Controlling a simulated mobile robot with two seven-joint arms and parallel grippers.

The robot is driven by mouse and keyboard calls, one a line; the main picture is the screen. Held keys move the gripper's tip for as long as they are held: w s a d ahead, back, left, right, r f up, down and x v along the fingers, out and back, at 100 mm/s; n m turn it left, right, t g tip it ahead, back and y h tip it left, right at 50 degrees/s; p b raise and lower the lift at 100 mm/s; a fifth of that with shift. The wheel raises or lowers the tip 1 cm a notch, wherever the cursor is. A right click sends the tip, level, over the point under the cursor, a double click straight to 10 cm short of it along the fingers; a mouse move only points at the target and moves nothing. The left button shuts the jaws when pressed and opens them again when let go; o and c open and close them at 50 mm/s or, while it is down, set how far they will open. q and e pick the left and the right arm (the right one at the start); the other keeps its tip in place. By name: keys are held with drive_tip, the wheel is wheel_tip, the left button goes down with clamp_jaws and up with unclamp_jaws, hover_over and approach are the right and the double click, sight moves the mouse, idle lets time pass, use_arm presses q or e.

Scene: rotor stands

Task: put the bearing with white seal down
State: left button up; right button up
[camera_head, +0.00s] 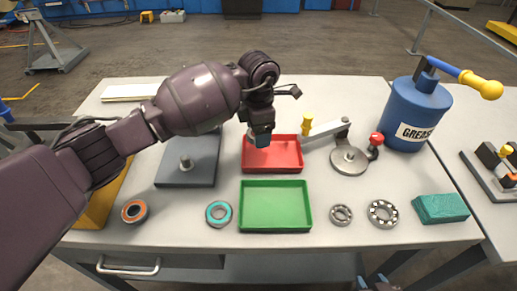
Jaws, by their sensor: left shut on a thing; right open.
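My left gripper (262,140) points down above the red tray (288,166), near its upper left part. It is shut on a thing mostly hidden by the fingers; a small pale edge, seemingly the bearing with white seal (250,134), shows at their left. I cannot tell whether it touches the tray. No other bearing with a white seal shows. The tips of my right gripper (376,283) show at the bottom edge, in front of the table, apart and empty.
A green tray (275,206) is empty. Bearings with orange (124,213) and teal seals (210,216) lie to its left, two steel bearings (332,216) (373,217) to its right. A grey plate with a post (190,172), lever fixture (349,168), grease drum (408,105) and teal block (440,208) stand around.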

sight(258, 156)
use_arm(q)
wheel_tip(258, 156, down, 6)
drive_tip(key=shift+f, duration=0.1)
drive_tip(key=shift+f+b, duration=0.25)
drive_tip(key=shift+b, duration=0.05)
drive_tip(key=shift+f, duration=0.3)
